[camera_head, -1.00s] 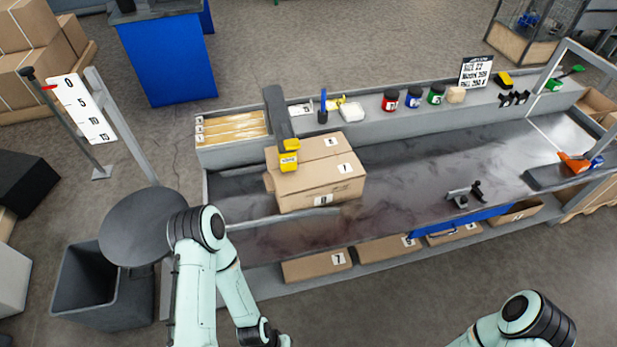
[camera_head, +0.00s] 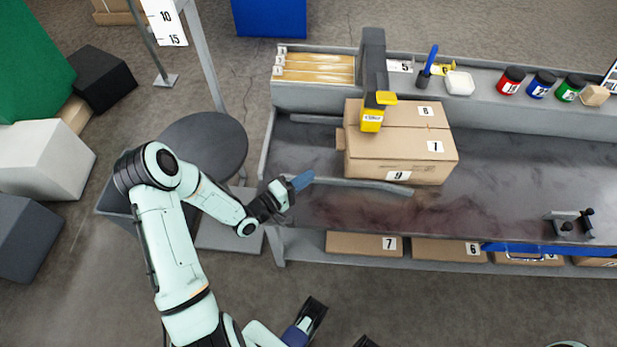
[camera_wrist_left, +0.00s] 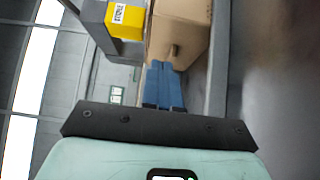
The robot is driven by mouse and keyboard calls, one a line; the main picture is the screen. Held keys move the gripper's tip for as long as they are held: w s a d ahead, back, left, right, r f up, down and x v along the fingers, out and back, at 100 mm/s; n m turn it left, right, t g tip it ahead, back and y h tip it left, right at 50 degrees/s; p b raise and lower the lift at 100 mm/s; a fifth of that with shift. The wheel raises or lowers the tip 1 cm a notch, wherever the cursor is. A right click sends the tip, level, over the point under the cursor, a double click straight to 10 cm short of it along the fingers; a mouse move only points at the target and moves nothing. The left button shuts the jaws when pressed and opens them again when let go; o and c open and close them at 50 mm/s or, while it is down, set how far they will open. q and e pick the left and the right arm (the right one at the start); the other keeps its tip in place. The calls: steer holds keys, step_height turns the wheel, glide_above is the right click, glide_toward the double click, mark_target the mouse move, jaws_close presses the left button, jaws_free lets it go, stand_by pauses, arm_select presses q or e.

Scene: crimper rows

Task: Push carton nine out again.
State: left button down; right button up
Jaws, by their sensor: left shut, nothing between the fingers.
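In the head view a brown carton marked 9 (camera_head: 398,176) sits on the dark bench top, under the grey arch with the yellow head. Its front face bears the 9. Labels 7 and 8 show on the top faces, and I cannot tell where one carton ends and another begins. My left gripper (camera_head: 301,181) is shut and empty at the bench's left end, left of the carton and apart from it. In the left wrist view its blue fingers (camera_wrist_left: 163,84) point at a carton side (camera_wrist_left: 180,32) with a small brown tab.
A grey rail (camera_head: 365,184) runs along the carton's front. The arch post (camera_head: 374,62) with its yellow head (camera_head: 372,120) stands over the carton. A round dark stool top (camera_head: 205,142) is left of the bench. The bench right of the carton is largely clear.

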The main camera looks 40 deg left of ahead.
arm_select(q)
glide_toward(348, 160)
steer(key=w+a, duration=0.2)
steer(key=w+d, duration=0.1)
steer(key=w+d+b, duration=0.1)
steer(key=d, duration=0.1)
steer(key=shift+w+r, duration=0.3)
steer(key=shift+w, duration=0.05)
steer(key=shift+w+d, duration=0.25)
steer(key=shift+d, duration=0.25)
arm_select(e)
steer(key=shift+w+f, duration=0.25)
steer(key=shift+f, duration=0.25)
